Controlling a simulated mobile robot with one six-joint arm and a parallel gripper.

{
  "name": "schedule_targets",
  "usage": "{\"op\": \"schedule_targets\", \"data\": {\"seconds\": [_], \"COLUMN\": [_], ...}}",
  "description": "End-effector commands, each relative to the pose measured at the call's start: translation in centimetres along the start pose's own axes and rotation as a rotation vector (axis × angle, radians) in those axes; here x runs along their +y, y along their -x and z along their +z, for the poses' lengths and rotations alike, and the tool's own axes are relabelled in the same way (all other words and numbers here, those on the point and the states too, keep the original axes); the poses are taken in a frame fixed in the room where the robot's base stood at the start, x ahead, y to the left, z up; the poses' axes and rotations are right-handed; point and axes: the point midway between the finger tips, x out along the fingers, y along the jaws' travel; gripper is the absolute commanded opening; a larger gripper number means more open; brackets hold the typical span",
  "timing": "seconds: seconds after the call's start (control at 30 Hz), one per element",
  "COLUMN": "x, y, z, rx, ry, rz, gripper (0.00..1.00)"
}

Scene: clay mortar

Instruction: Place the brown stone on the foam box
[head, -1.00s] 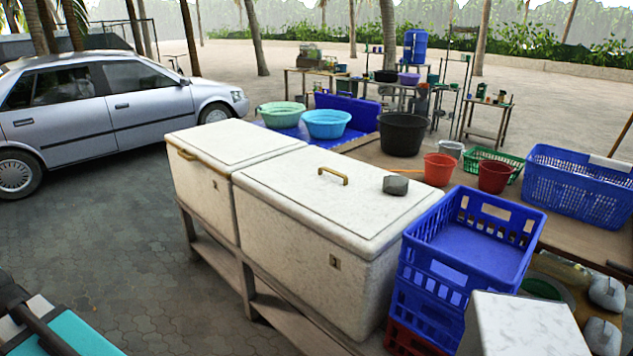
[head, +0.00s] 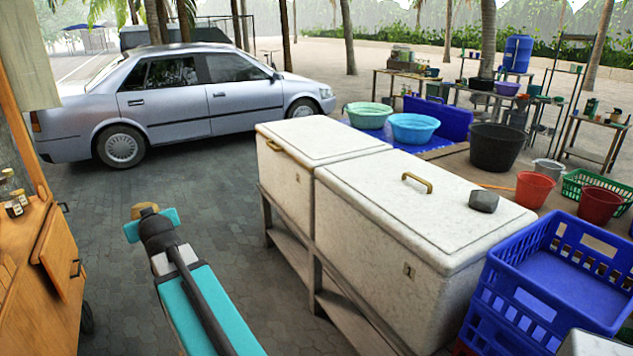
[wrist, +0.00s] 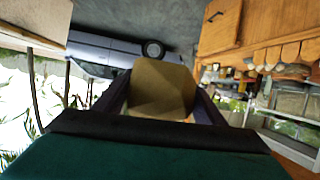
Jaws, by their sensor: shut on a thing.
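The brown stone (wrist: 160,88) is between the fingers of my gripper (wrist: 160,110) in the wrist view. In the head view the stone (head: 146,208) shows as a small tan lump at the far end of my teal arm, above the paved ground. My gripper (head: 150,222) is shut on it. The white foam boxes stand side by side on a wooden stand to the right: a nearer one (head: 400,235) and a farther one (head: 300,150). My gripper is well left of both boxes.
A wooden cabinet (head: 40,270) with small jars stands at the left edge. A silver car (head: 190,95) is parked behind. Blue crates (head: 545,290) stand right of the nearer box. The farther lid is clear. Paved floor lies between cabinet and boxes.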

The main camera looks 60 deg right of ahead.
Motion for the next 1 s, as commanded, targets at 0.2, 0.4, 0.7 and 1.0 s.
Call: {"op": "schedule_targets", "data": {"seconds": [0.2, 0.4, 0.7, 1.0], "x": [6.8, 12.8, 21.7, 30.5], "y": [-0.9, -1.1, -0.5, 1.1], "z": [0.8, 1.8, 3.5, 5.3], "rx": [-0.002, -0.010, -0.020, -0.032], "ry": [-0.051, -0.098, -0.171, -0.246], "rz": [0.127, 0.244, 0.422, 0.603], "gripper": [0.05, 0.05, 0.05, 0.05]}}
